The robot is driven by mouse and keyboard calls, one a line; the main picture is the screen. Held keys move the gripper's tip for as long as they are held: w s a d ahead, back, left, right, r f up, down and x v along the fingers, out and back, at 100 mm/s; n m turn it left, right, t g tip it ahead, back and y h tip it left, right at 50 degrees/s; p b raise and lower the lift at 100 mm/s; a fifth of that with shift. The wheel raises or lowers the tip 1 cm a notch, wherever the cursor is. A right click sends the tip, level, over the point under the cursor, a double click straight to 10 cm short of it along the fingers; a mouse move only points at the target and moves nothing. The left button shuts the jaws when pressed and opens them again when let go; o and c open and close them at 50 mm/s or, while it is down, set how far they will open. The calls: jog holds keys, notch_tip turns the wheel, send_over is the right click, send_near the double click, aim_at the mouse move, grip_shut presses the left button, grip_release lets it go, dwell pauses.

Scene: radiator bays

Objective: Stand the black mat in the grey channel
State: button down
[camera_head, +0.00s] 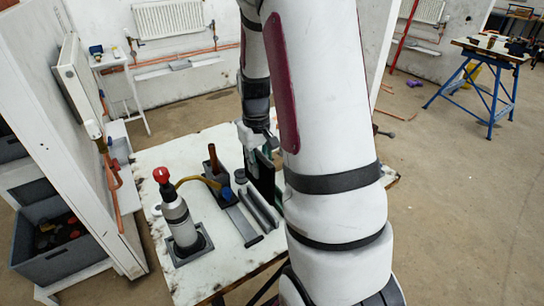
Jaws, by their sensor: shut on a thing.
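The black mat (264,180) is a thin dark panel held upright on edge above the white worktable. My gripper (261,153) is shut on its upper part. My arm hides part of the gripper and the mat's right side. A long grey channel (258,209) lies on the table just in front of the mat, its far end close to the mat's lower edge. I cannot tell whether the mat touches the channel or stands in it.
A grey blowtorch with a red knob (178,212) stands in a dark square holder at the left. A flat grey bar (243,226) lies beside the channel. A yellow-handled tool (197,180) and a brown bottle (213,158) are behind. The table's (221,270) front is clear.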

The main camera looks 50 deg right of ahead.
aim_at(256, 184)
jog(key=shift+w+a+f+b, duration=0.1)
jog(key=shift+a+f+b, duration=0.1)
jog(key=shift+f+b, duration=0.5)
jog(key=shift+a+f+b, duration=0.15)
jog(key=shift+f+b, duration=0.1)
jog(key=shift+f, duration=0.7)
jog(key=shift+w+a+f+b, duration=0.1)
jog(key=shift+a+f+b, duration=0.1)
jog(key=shift+f+b, duration=0.5)
jog(key=shift+s+p, duration=0.15)
jog(key=shift+p, duration=0.2)
jog(key=shift+f, duration=0.15)
jog(key=shift+f, duration=0.25)
jog(key=shift+f, duration=0.1)
jog(key=shift+f+b, duration=0.45)
